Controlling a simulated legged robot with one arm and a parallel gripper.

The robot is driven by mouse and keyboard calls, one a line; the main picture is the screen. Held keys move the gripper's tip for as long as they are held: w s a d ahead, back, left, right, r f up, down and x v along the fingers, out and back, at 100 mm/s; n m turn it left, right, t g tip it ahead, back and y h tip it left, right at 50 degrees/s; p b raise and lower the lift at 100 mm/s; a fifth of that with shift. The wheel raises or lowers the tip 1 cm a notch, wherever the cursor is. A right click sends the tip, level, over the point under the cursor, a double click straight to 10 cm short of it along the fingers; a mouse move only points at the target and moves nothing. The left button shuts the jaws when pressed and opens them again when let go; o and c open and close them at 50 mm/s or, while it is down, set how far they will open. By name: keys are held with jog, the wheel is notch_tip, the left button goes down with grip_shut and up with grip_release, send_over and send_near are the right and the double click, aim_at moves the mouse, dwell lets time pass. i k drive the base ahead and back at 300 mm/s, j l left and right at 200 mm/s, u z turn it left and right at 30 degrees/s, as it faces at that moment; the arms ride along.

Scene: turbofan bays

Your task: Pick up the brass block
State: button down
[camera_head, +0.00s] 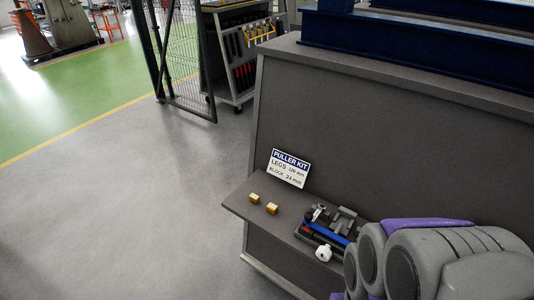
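Parts of my grey and purple arm fill the lower right corner. I cannot make out my gripper's fingers, and nothing of mine touches the blocks.
A sign (289,168) reading "PULLER KIT", with legs and block sizes, stands behind the blocks. Dark and blue tools (325,233) and a white knob-like piece (323,253) lie right of them. A grey panel (370,130) rises behind the shelf. Open floor (130,220) lies left.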

aim_at(254, 198)
jog(key=i+j, duration=0.25)
jog(key=i+j+z, duration=0.1)
jog(key=j, duration=0.3)
jog(key=i+j, duration=0.35)
